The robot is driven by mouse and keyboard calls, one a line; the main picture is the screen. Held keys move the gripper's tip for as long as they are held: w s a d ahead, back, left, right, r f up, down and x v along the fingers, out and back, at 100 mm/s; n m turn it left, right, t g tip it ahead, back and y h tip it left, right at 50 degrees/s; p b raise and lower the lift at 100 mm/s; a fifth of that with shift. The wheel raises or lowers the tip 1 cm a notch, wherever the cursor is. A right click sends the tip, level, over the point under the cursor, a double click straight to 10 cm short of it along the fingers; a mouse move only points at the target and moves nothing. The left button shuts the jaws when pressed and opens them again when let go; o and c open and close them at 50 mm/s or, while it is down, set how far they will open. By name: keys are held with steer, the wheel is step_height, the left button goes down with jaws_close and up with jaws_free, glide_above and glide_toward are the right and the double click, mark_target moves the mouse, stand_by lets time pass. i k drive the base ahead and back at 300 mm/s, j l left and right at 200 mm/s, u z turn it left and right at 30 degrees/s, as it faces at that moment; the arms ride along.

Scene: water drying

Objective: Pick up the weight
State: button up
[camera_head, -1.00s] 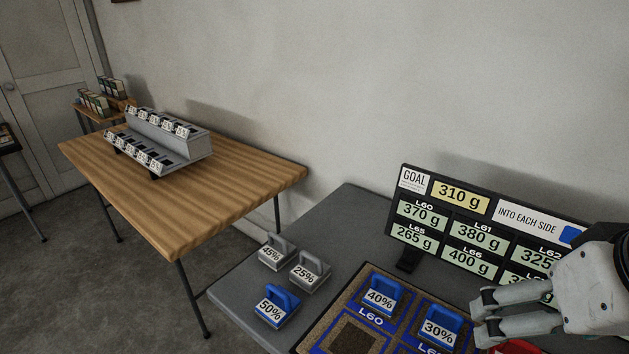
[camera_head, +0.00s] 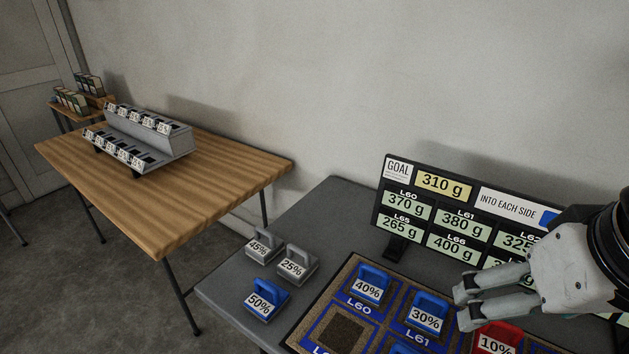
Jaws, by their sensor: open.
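Several handled weights are in view, and the task does not say which one is meant. Two grey weights, marked 45% (camera_head: 259,246) and 25% (camera_head: 295,266), and a blue one marked 50% (camera_head: 265,301) stand on the grey table left of the board. On the board, blue weights marked 40% (camera_head: 369,288) and 30% (camera_head: 427,317) sit in cells, with a red one marked 10% (camera_head: 496,341) at the bottom edge. My gripper (camera_head: 463,306) is open and empty, its fingers pointing left, just right of the 30% weight and above the red one.
The cork board (camera_head: 309,334) has blue-outlined cells. A goal display (camera_head: 411,216) reading 310 g stands behind it, close to my gripper. A wooden table (camera_head: 219,175) on the left holds a grey stepped rack (camera_head: 150,137). Grey tabletop (camera_head: 330,213) is clear behind the loose weights.

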mark_target(266, 246)
steer(key=i+j+z, duration=0.25)
steer(key=j, duration=0.35)
steer(key=j+z, duration=0.25)
steer(key=j, duration=0.35)
steer(key=j+z, duration=0.25)
steer(key=j, duration=0.4)
steer(key=i, duration=0.05)
